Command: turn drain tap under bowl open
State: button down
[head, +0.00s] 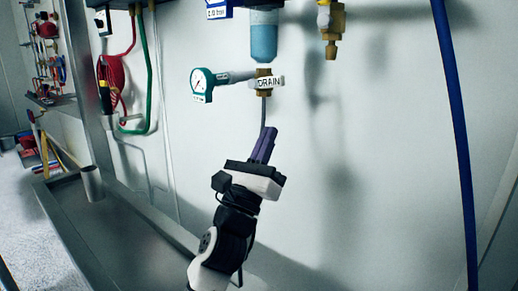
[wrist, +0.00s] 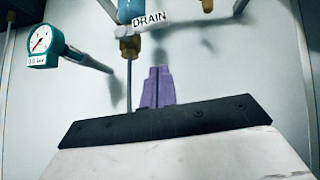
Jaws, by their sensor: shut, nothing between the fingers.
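The bowl (head: 264,38) is a blue translucent cup hanging on the wall unit. Under it is the brass drain tap (head: 264,90) with a white label reading DRAIN (head: 270,82) in front. A thin grey tube runs down from the tap. My gripper (head: 266,133) is below the tap, its purple fingers shut and empty, pointing up and apart from the tap. In the wrist view the bowl (wrist: 130,10), the tap (wrist: 130,46) and the DRAIN label (wrist: 149,19) show above and left of my gripper (wrist: 158,70). The label partly covers the tap.
A teal-rimmed pressure gauge (head: 202,83) sits left of the tap on a grey stem. A brass fitting (head: 331,35) hangs to the right. A blue hose (head: 459,140) runs down at the far right. The wall between fitting and hose is clear. A metal tray (head: 110,235) lies below left.

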aim_at(264, 83)
notch_tip(264, 83, up, 6)
jog(key=w+p, duration=0.2)
jog(key=shift+w+d+r+p, duration=0.25)
jog(key=shift+w+d+p, duration=0.05)
jog(key=shift+p, duration=0.1)
jog(key=shift+w+n, duration=0.1)
jog(key=shift+n, duration=0.2)
jog(key=shift+d+r+y, duration=0.1)
jog(key=shift+y, duration=0.3)
